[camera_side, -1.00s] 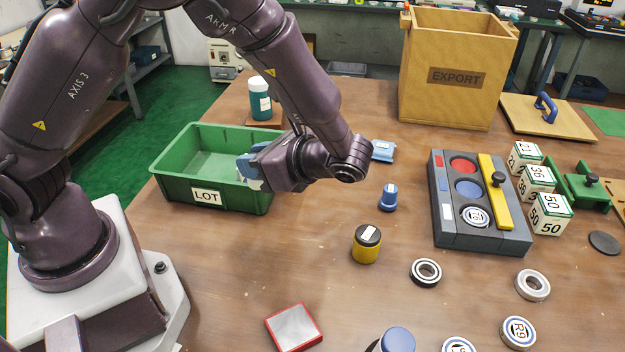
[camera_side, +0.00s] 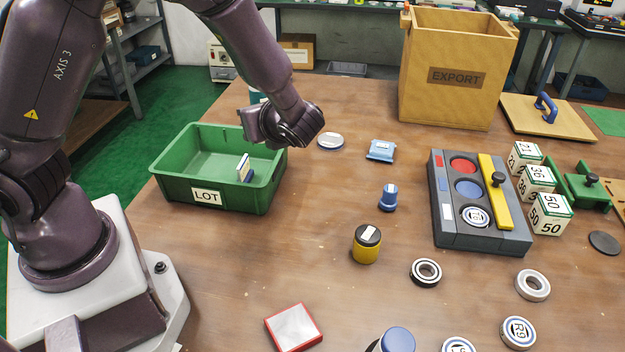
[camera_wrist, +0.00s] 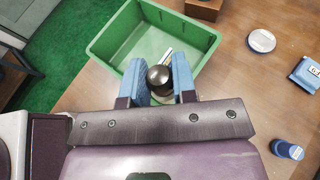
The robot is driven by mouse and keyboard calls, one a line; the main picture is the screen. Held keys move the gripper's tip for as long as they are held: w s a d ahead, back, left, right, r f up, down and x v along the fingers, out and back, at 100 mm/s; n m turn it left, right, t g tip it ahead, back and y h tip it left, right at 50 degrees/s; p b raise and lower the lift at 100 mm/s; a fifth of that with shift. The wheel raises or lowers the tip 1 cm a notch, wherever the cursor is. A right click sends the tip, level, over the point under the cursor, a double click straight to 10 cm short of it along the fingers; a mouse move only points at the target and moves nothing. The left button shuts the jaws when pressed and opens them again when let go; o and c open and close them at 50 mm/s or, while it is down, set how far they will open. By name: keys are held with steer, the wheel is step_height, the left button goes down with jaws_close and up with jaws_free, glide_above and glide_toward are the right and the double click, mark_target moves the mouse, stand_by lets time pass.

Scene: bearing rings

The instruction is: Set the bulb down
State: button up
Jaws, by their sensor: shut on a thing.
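In the wrist view my gripper (camera_wrist: 157,72) has its two blue fingers on either side of a dark, shiny round bulb (camera_wrist: 159,77). The gripper is shut on it. In the side view my gripper (camera_side: 252,121) is raised near the back right corner of the green LOT bin (camera_side: 176,187). The fingers and bulb are hidden there by the wrist. The bin also shows in the wrist view (camera_wrist: 109,42), beyond the fingers. How high the bulb is cannot be told.
A pale round disc (camera_side: 331,141) and a blue box (camera_side: 381,150) lie to the right. A teal bottle (camera_side: 256,95) is partly hidden behind the gripper. The table between bin and yellow jar (camera_side: 366,247) is clear.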

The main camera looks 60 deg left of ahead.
step_height(320, 180, down, 5)
steer(key=shift+w+f, duration=0.1)
steer(key=w+a+f, duration=0.1)
steer(key=w+f, duration=0.2)
steer(key=w, duration=0.1)
steer(key=w+a+f, duration=0.1)
steer(key=w+f, duration=0.2)
steer(key=w, duration=0.2)
steer(key=w+a+f, duration=0.1)
steer(key=w+f, duration=0.3)
steer(key=shift+w+a, duration=0.15)
steer(key=shift+w+f, duration=0.1)
steer(key=shift+f, duration=1.45)
steer(key=shift+f, duration=0.1)
steer(key=o, duration=0.9)
